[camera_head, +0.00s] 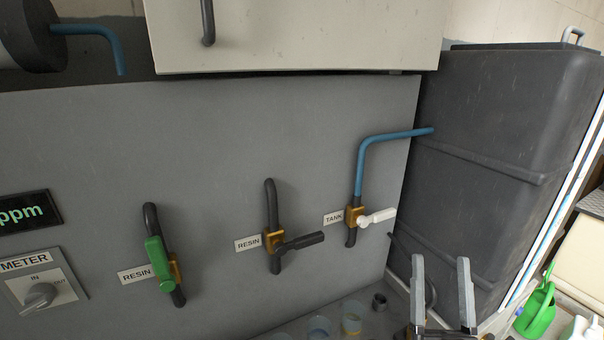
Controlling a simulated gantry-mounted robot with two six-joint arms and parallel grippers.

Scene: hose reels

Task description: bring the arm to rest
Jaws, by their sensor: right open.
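My right gripper (441,294) is at the bottom right of the head view, its two grey fingers upright and apart with nothing between them. It appears below and to the right of the white-handled tank valve (376,218), apart from it. That valve's handle lies nearly level. The middle resin valve has a black handle (300,242), also nearly level. The left resin valve has a green handle (160,263), standing nearly upright along its pipe. My left gripper is not in view.
A grey panel (90,150) carries the valves, a ppm display (25,212) and a meter knob (40,297). A large dark tank (500,120) stands at right, joined by a blue pipe (395,137). Small cups (352,318) sit at the bottom. A green watering can (537,312) is at far right.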

